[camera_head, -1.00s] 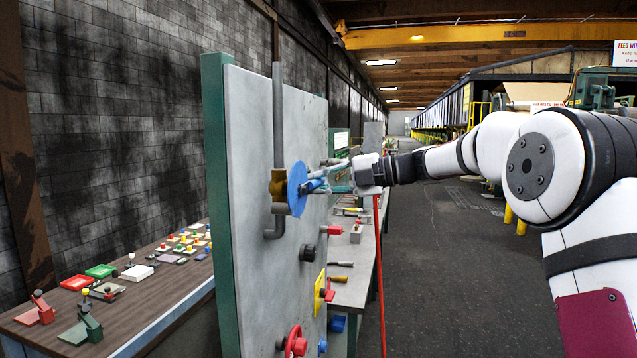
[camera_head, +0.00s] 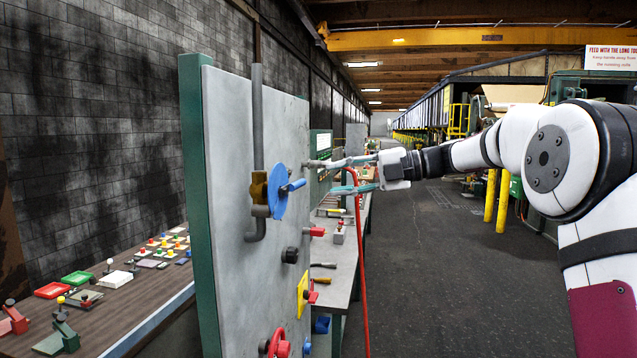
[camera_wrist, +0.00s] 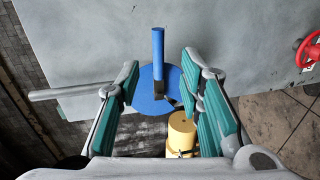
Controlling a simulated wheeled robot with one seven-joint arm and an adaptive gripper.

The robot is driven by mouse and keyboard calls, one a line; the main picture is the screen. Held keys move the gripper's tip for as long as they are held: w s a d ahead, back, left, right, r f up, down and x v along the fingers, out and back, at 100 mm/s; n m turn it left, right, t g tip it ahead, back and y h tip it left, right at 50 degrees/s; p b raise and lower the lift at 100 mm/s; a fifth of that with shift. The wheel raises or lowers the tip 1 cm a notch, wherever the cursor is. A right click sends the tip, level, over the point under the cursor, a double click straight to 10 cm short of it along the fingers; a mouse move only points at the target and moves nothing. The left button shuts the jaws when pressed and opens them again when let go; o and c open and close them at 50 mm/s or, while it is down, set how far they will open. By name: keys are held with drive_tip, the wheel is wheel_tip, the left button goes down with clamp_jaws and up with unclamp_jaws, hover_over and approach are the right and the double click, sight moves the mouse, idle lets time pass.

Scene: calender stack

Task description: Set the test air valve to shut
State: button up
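The valve has a round blue disc with a blue lever handle (camera_head: 293,185) and a brass body (camera_head: 259,188) on a vertical grey pipe (camera_head: 257,120), on the upright grey panel. My gripper (camera_head: 322,177) is to the right of the valve, apart from the handle, with its fingers spread and nothing between them. In the wrist view my open gripper (camera_wrist: 160,68) faces the blue disc (camera_wrist: 148,92). There the handle (camera_wrist: 158,50) points up in the picture, in line with the gap between the fingers. Which setting this is, I cannot tell.
Benches stand on both sides; floor at right is clear.

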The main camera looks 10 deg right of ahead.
drive_tip(key=shift+v, duration=1.25)
drive_tip(key=s+a+f+n+g+h+b, duration=0.1)
drive_tip(key=s+a+f+n+h, duration=0.3)
drive_tip(key=s+n, duration=0.45)
drive_tip(key=s+a+f+n+g+h+b, duration=0.1)
drive_tip(key=s+a+f+n+h+b, duration=0.1)
drive_tip(key=s+f+n+h, duration=0.5)
drive_tip(key=s+d+f+n+t+h+b, duration=0.1)
drive_tip(key=s+d+f+n, duration=0.3)
drive_tip(key=s+n, duration=0.5)
drive_tip(key=s+d+f+n+t+h+b, duration=0.1)
drive_tip(key=s+d+f+n, duration=0.3)
drive_tip(key=n, duration=1.2)
drive_tip(key=s+f+h, duration=0.1)
drive_tip(key=s+f, duration=0.2)
drive_tip(key=s, duration=0.2)
drive_tip(key=shift+h, duration=0.4)
